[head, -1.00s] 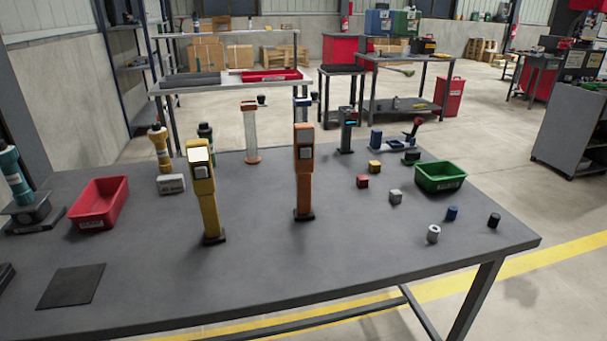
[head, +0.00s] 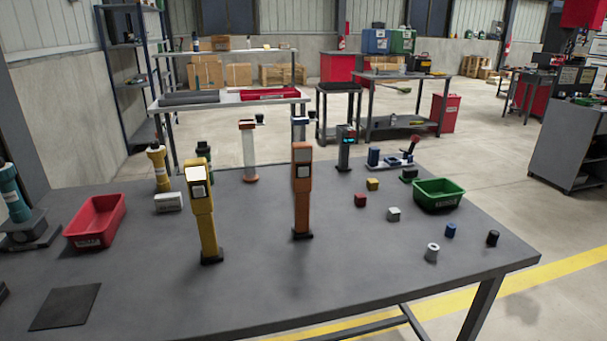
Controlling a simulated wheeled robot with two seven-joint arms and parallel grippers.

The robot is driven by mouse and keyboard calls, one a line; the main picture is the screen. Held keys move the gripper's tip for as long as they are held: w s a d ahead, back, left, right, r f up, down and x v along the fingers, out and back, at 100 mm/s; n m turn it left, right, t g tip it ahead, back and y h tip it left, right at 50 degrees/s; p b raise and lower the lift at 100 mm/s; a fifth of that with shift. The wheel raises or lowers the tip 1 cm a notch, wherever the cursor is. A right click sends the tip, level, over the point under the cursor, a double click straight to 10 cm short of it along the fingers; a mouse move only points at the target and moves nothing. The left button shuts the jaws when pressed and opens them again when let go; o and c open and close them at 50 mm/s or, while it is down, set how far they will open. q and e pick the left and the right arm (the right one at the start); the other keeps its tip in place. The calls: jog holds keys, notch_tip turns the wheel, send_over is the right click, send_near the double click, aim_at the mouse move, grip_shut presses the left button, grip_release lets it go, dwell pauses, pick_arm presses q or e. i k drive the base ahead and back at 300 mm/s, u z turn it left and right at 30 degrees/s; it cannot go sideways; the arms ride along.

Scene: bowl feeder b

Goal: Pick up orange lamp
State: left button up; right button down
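An orange lamp (head: 302,190) stands upright on a dark base in the middle of the grey table (head: 345,275). It has a tall narrow body and a square light-grey panel near its top. A similar yellow lamp (head: 204,215) with a bright white panel stands upright to its left, apart from it. Neither of my grippers is in the head view, and nothing touches the orange lamp.
A red bin (head: 95,238) is at the left and a green bin (head: 438,207) at the right. Several small blocks and cylinders lie between the orange lamp and the right edge. An orange-and-clear column (head: 249,152) stands behind. The table front before the lamps is clear.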

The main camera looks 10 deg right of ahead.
aim_at(302, 153)
jog(key=k, duration=1.25)
jog(key=z, duration=1.1)
jog(key=i, duration=1.2)
jog(key=u, duration=0.9)
jog(key=i, duration=0.9)
jog(key=u, duration=0.25)
jog(key=k, duration=0.35)
jog(key=u, duration=0.05)
jog(key=i, duration=0.2)
jog(key=z, duration=0.1)
